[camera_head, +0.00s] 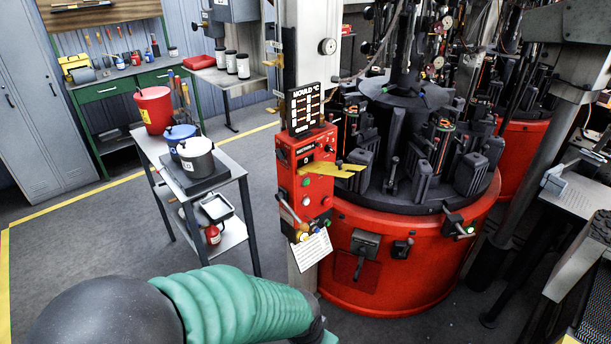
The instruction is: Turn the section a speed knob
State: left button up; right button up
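A red control box (290,170) is mounted on the grey column, left of the round red mould machine (430,270). A small dark label near its top seems to read "SECTION A" (305,149). Several small knobs and buttons sit on its face, including a dark knob (328,148) right of the label. I cannot tell which one is the speed knob or how it is set. A green ribbed arm sleeve, seemingly mine, enters at the bottom left and ends at the bottom edge below the box. No gripper fingers show.
A yellow flat piece (335,170) juts right across the box's middle. A "MOULD °C" display (305,108) stands above it, and a paper sheet (311,250) hangs below. A grey cart (222,170) with pots stands left. Open floor lies between cart and machine.

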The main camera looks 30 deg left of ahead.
aim_at(327, 148)
jog(key=i+j+u, duration=0.1)
jog(key=i, duration=0.35)
jog(key=i+j, duration=0.3)
jog(key=i, duration=0.2)
jog(key=u, duration=0.05)
